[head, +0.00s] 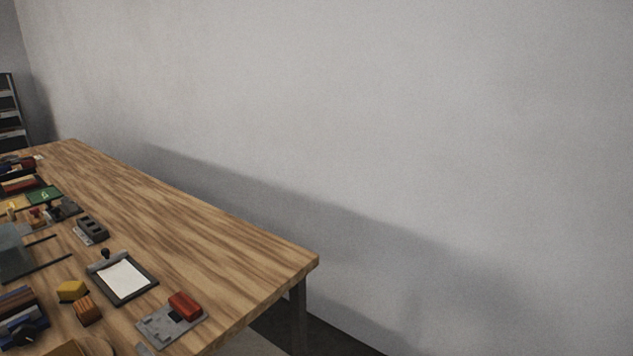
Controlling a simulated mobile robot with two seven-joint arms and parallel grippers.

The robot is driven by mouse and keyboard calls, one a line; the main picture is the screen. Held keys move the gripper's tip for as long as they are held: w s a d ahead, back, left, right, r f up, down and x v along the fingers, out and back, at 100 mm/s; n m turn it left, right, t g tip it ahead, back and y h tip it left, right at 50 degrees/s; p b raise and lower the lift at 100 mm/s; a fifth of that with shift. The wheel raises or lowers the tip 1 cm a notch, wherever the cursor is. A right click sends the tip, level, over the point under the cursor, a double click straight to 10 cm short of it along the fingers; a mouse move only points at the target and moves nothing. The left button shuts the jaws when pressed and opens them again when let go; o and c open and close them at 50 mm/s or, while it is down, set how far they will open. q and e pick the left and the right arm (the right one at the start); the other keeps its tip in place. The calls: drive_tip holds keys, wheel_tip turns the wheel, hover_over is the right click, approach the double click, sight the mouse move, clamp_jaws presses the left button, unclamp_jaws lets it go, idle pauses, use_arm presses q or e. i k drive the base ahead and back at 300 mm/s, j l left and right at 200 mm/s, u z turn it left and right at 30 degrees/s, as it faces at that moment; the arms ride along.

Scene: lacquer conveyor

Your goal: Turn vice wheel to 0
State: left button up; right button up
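I cannot make out a vice wheel for certain in the head view. A dark blue device with a black knob-like part (22,333) sits at the lower left edge, partly cut off, and I cannot tell whether it is the vice. A grey plate with a red block (185,304) lies near the right front of the table. Neither of my grippers is in view.
The wooden table (200,225) has a clear back strip and right corner. A dark board with a white sheet (123,279), a yellow block (72,290), a brown block (88,312) and a grey block with holes (92,228) stand on it. A wall (400,130) rises behind.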

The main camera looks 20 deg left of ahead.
sight(26, 334)
drive_tip(key=k+j, duration=0.2)
drive_tip(key=j, duration=0.2)
drive_tip(key=k+j, duration=0.2)
drive_tip(key=j, duration=0.2)
drive_tip(key=k+j, duration=0.2)
drive_tip(key=j, duration=0.25)
drive_tip(key=k+j, duration=0.2)
drive_tip(key=j, duration=0.2)
drive_tip(key=k+j, duration=0.2)
drive_tip(key=j, duration=0.2)
drive_tip(key=k+j, duration=0.2)
drive_tip(key=j, duration=0.2)
drive_tip(key=k+j, duration=0.2)
drive_tip(key=j, duration=0.2)
